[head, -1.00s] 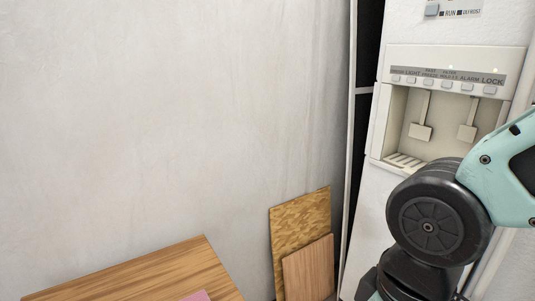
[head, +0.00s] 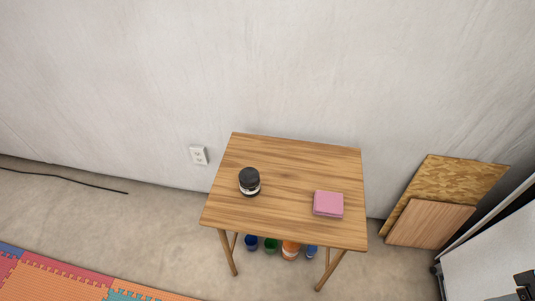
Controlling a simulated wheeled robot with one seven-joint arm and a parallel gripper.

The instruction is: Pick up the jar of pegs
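A small jar (head: 249,181) with a black lid stands upright on the left part of a small wooden table (head: 285,160) in the head view. Its contents are too small to make out. A pink block-like item (head: 328,203) lies on the same table to the right of the jar, apart from it. My gripper is not in view; only a small dark part of what may be my arm shows at the lower right edge.
Several paint-like cans (head: 290,249) stand on the floor under the table. Wooden boards (head: 432,222) lean on the wall at right. A foam mat (head: 60,277) lies at lower left, and a dark cable (head: 65,179) runs along the floor. The floor left of the table is mostly clear.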

